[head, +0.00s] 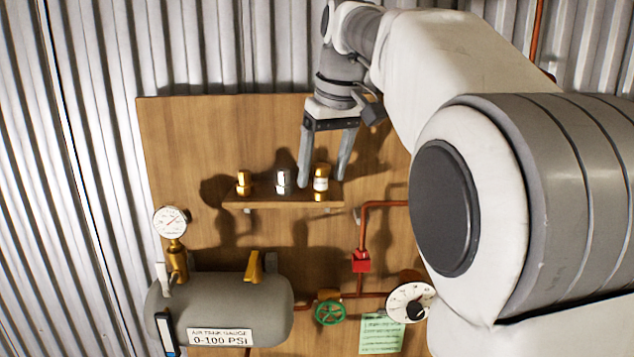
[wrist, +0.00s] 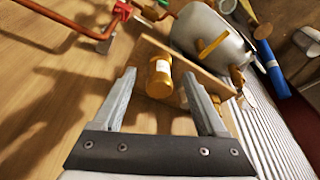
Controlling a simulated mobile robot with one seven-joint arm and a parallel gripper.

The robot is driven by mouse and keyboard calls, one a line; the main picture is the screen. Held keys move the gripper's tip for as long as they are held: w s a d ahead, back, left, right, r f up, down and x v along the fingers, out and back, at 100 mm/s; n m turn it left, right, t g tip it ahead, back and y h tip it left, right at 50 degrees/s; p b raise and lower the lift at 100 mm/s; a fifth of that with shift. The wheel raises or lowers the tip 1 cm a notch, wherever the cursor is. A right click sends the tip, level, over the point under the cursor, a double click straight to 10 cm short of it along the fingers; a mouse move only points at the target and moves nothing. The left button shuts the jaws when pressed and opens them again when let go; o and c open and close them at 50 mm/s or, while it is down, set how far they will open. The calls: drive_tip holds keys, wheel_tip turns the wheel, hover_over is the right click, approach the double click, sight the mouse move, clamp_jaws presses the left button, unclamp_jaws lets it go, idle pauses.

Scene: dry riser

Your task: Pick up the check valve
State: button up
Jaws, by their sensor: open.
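Three small fittings stand on a wooden shelf (head: 270,203) in the head view: a brass one (head: 243,183) at left, a silver one (head: 281,181) in the middle, and a brass one with a white band (head: 320,172) at right. The frames do not name which is the check valve. My gripper (head: 322,182) points down, open and empty, with its fingertips on either side of the banded brass fitting in the head view. In the wrist view this fitting (wrist: 160,80) shows between and beyond the open fingers (wrist: 159,74). I cannot tell whether they touch it.
The shelf is on a wooden panel (head: 170,130) against corrugated metal. Below are a grey air tank (head: 220,300) with a gauge (head: 170,221), red pipes (head: 385,204), a green valve wheel (head: 329,312) and a white dial (head: 410,302). The silver fitting stands close left of my gripper.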

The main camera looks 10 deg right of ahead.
drive_tip(key=shift+x, duration=1.1)
clamp_jaws()
